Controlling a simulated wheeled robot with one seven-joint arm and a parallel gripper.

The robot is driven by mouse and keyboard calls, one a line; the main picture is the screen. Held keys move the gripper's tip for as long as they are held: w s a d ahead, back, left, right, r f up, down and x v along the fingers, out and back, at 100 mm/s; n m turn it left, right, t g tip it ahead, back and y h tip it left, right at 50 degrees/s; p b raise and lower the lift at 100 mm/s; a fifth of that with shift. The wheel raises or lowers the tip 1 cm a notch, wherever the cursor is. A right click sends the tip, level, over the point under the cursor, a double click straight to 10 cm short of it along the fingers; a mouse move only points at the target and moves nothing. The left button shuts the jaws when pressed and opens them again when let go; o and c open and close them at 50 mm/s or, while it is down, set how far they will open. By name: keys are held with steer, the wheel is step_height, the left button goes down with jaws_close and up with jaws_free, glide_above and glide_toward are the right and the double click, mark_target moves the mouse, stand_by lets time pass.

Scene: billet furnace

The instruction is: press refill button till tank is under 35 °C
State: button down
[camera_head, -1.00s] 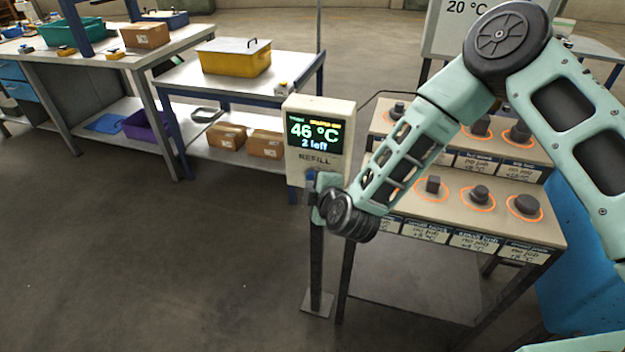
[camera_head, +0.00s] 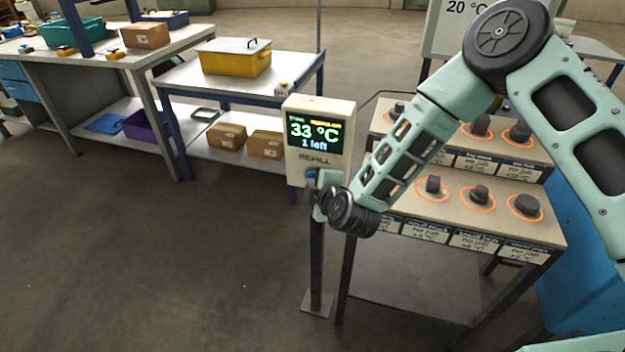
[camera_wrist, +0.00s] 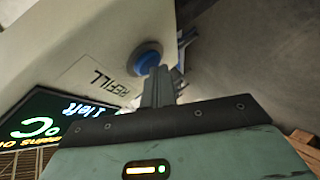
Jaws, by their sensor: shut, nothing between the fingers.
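The refill box (camera_head: 318,110) stands on a dark post, and its screen (camera_head: 313,131) reads 33 °C and "1 left". The word REFILL is printed below the screen. The blue refill button (camera_wrist: 147,58) shows in the wrist view, on the box's pale face. My gripper is shut and empty. In the wrist view its fingertips (camera_wrist: 158,75) are at the button's lower edge; I cannot tell whether they touch it.
A two-tier stand (camera_head: 460,229) with dark metal parts in orange rings is right of the box, under my arm. A table (camera_head: 283,78) with a yellow bin (camera_head: 236,58) stands behind left. The floor (camera_head: 150,260) at front left is clear.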

steer(key=shift+s+a, duration=0.3)
steer(key=shift+s, duration=0.55)
steer(key=shift+s+a+p, duration=0.1)
steer(key=shift+s+a, duration=0.2)
steer(key=shift+s, duration=0.5)
steer(key=shift+s+a+p, duration=0.1)
steer(key=shift+s+a, duration=0.2)
steer(key=shift+s, duration=0.5)
steer(key=shift+s+a+p, duration=0.1)
steer(key=shift+s+a, duration=0.2)
steer(key=shift+s, duration=0.5)
